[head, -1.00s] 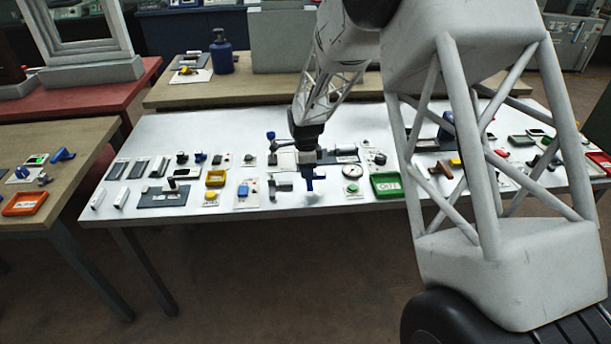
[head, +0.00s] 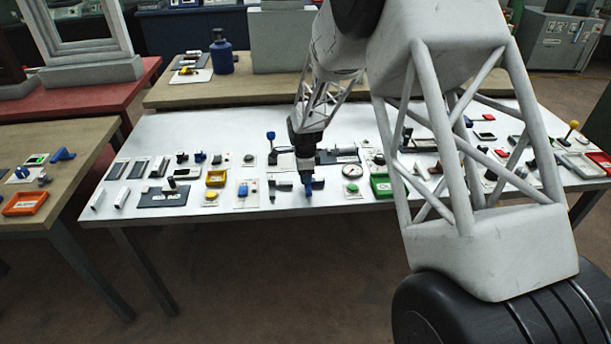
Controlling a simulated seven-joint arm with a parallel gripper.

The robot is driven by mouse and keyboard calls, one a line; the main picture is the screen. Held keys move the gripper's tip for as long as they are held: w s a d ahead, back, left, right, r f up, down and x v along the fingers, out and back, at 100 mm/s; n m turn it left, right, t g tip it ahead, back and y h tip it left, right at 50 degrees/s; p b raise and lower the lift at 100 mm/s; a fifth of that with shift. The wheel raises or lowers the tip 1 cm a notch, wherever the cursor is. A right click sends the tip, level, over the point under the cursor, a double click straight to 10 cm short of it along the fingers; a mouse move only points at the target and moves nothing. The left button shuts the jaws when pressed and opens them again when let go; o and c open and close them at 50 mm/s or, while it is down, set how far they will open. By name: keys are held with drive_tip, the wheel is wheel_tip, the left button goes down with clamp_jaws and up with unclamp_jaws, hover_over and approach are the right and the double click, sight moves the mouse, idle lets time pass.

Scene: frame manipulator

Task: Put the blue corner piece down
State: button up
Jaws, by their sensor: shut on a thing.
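My gripper (head: 306,172) points down over the front middle of the white table and is shut on the blue corner piece (head: 309,188). The piece is small and dark blue, just below the fingers, with a short part sticking out to the right. Its upper part is hidden by the fingers. I cannot tell from this view whether it touches the table top.
The white table (head: 230,135) is crowded with small parts. The table's front edge is near.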

drive_tip(key=shift+f, duration=0.15)
drive_tip(key=o, duration=0.9)
drive_tip(key=shift+o, duration=0.2)
wheel_tip(320, 180, up, 12)
idle(0.5)
drive_tip(key=shift+a, duration=0.1)
idle(0.5)
